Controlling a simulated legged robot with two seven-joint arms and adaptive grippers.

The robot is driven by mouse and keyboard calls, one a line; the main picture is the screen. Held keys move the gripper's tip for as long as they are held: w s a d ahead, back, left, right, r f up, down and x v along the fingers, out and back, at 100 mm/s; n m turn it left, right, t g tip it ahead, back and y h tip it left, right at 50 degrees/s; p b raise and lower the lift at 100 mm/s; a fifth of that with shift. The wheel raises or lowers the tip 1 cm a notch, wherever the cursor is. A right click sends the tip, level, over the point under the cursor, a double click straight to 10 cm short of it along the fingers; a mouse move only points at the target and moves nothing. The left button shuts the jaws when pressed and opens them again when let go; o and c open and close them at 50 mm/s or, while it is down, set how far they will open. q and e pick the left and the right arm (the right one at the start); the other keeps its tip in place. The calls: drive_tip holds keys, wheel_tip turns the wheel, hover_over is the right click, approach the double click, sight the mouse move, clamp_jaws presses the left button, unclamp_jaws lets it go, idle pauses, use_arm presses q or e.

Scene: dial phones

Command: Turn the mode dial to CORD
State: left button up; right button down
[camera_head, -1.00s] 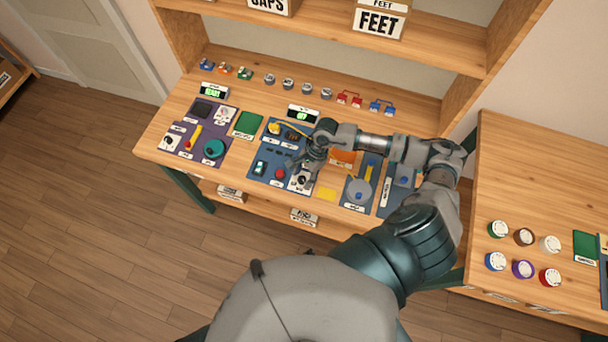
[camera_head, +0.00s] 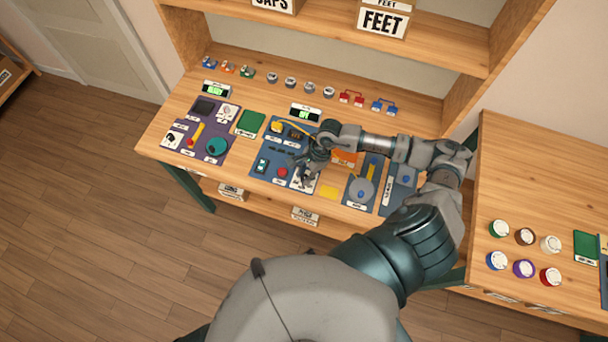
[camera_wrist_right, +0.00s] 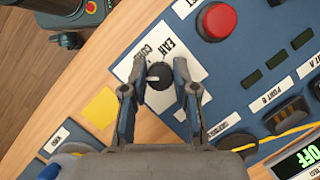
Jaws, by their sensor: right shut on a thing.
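The mode dial (camera_wrist_right: 160,76) is a small black knob with a white pointer mark on a white label plate (camera_wrist_right: 190,83) of the blue panel. Its pointer lies toward the left in the right wrist view. The plate reads "EAR" and a partly hidden word starting with "CO". My right gripper (camera_wrist_right: 160,74) has its two fingers on either side of the dial, shut on it. In the head view my right gripper (camera_head: 307,174) is over the blue panel's front part and mostly covers the dial. My left gripper is not in view.
A red button (camera_wrist_right: 217,21) sits beside the label plate. A yellow pad (camera_head: 328,193) lies right of the panel. The panel's display (camera_head: 305,113) shows "OFF". Other panels stand left and right. Several round dials lie on the right table (camera_head: 470,240).

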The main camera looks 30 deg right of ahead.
drive_tip(key=m+t, duration=0.1)
drive_tip(key=m, duration=0.1)
drive_tip(key=m+t, duration=0.1)
drive_tip(key=m, duration=0.2)
drive_tip(key=shift+d+f+b, duration=0.1)
drive_tip(key=shift+d+b, duration=0.1)
drive_tip(key=shift+b, duration=0.15)
drive_tip(key=shift+s+m+t+h+b, duration=0.15)
drive_tip(key=shift+m+t+h, duration=0.25)
drive_tip(key=shift+m, duration=0.75)
drive_tip(key=shift+m+t+h+b, duration=0.15)
drive_tip(key=shift+m+t+h, duration=0.2)
drive_tip(key=shift+m, duration=0.8)
drive_tip(key=c, duration=0.9)
unclamp_jaws()
drive_tip(key=shift+d, duration=0.1)
drive_tip(key=v, duration=1.2)
